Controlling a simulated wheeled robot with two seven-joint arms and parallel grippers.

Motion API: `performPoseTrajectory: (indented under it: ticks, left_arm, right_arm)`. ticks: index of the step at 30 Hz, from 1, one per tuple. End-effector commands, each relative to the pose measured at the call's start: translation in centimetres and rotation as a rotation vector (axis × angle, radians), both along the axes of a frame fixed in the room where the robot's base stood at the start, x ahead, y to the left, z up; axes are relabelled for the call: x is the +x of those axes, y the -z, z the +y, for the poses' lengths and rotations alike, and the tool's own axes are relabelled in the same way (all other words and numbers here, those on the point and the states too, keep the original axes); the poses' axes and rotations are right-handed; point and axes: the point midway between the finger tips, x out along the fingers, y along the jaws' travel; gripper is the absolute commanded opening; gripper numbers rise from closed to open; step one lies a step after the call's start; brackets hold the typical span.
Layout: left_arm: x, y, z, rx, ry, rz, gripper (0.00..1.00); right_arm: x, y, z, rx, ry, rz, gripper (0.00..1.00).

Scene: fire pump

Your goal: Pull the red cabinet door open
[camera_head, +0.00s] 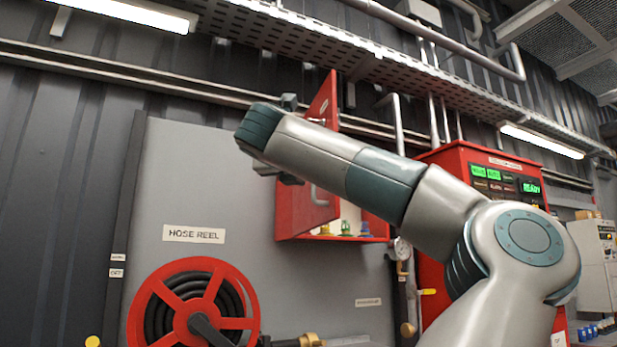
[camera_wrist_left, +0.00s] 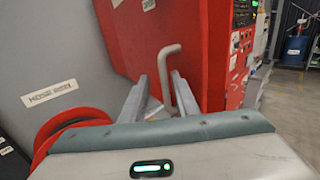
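The red cabinet door (camera_head: 325,105) stands partly open in the head view, swung out from its red cabinet (camera_head: 296,238). A pale bar handle (camera_head: 318,196) shows low on the door, partly behind my arm. The left wrist view shows the red surface close ahead with a bent grey handle (camera_wrist_left: 172,62). My left gripper (camera_wrist_left: 160,97) is open there, its fingers apart. The handle appears between them, nearer the right finger; I cannot tell whether they touch. In the head view my wrist hides most of the left gripper beside the door. My right gripper is not in view.
Yellow, green and blue fittings (camera_head: 345,228) sit inside the cabinet. A red hose reel (camera_head: 193,305) is below left on a grey panel (camera_head: 262,285). A red control cabinet (camera_head: 455,165) with green displays stands right, behind my arm. Pipes and a cable tray run overhead.

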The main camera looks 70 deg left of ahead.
Motion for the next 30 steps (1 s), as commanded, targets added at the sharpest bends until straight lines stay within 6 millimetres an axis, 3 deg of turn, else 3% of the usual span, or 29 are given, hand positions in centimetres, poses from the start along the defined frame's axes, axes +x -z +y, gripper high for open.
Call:
performPoseTrajectory:
  ticks: [8,14,30]
  left_arm:
    - [-0.4,0.0,-0.6,0.0,0.0,0.0,0.28]
    - [-1.8,0.0,-2.3,0.002,0.001,-0.001,0.28]
    - [-8.3,-0.1,-10.6,0.003,0.001,-0.002,0.28]
  right_arm:
    - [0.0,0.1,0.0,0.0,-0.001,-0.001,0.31]
    - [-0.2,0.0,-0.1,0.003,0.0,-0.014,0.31]
    - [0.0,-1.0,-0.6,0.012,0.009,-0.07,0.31]
